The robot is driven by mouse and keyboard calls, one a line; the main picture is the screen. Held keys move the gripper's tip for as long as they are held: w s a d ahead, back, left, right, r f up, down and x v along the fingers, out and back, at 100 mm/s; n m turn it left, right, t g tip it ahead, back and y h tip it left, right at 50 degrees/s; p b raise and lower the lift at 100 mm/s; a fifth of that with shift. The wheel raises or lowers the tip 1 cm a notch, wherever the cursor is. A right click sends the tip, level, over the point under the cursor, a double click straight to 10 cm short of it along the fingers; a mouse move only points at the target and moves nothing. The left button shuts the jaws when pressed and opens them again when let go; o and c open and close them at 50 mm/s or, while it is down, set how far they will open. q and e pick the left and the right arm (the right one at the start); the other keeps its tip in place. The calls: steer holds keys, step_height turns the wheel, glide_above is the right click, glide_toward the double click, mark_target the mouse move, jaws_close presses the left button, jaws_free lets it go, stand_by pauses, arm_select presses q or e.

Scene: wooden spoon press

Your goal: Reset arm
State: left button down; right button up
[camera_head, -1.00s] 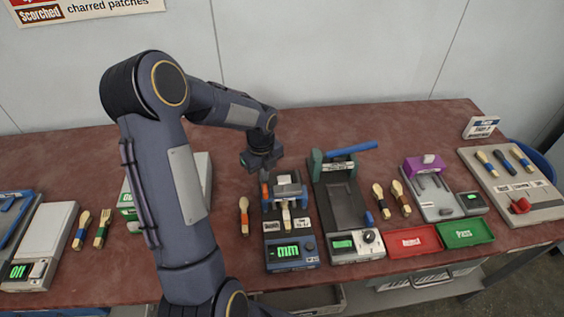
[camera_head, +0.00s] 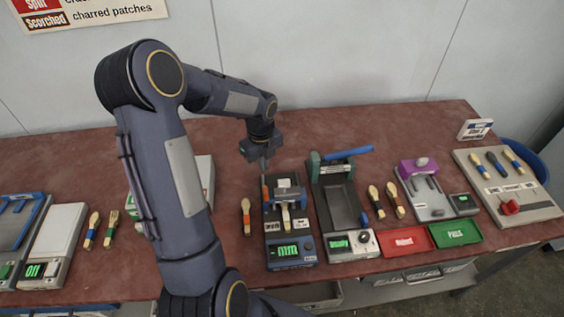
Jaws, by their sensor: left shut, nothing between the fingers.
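My left arm comes in from the lower left and arches over the bench. Its gripper (camera_head: 263,167) points down, shut and empty, just above the back of a blue measuring device (camera_head: 290,253) with a green "mm" display. An orange lever is close below the fingertips; I cannot tell if they touch it. A wooden spoon (camera_head: 286,217) sits in that device. Another spoon (camera_head: 246,216) lies on the bench to its left. My right gripper is not in view.
A press with a blue handle (camera_head: 347,152) stands right of the device. Further right are a purple-topped device (camera_head: 418,168), a red tray (camera_head: 404,241), a green tray (camera_head: 455,233) and a grey board with spoons (camera_head: 519,203). A scale (camera_head: 58,232) is at left. My arm hides part of the bench.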

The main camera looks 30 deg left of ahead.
arm_select(q)
steer(key=shift+r, duration=0.3)
steer(key=s+d+r+n+t+h+b, duration=0.1)
steer(key=s+d+r+n+t, duration=0.2)
steer(key=s+d+r+n, duration=0.7)
steer(key=s+d+r+n+t+h, duration=0.1)
steer(key=s+d+n, duration=0.2)
steer(key=s+n, duration=0.2)
steer(key=s+d+r+n+t+h+b, duration=0.1)
steer(key=s+d+n, duration=0.2)
steer(key=s+n, duration=0.2)
steer(key=n, duration=0.3)
steer(key=shift+s+d+r+n+t+h, duration=0.15)
steer(key=shift+r+n+t+h, duration=0.15)
steer(key=shift+n+h, duration=0.1)
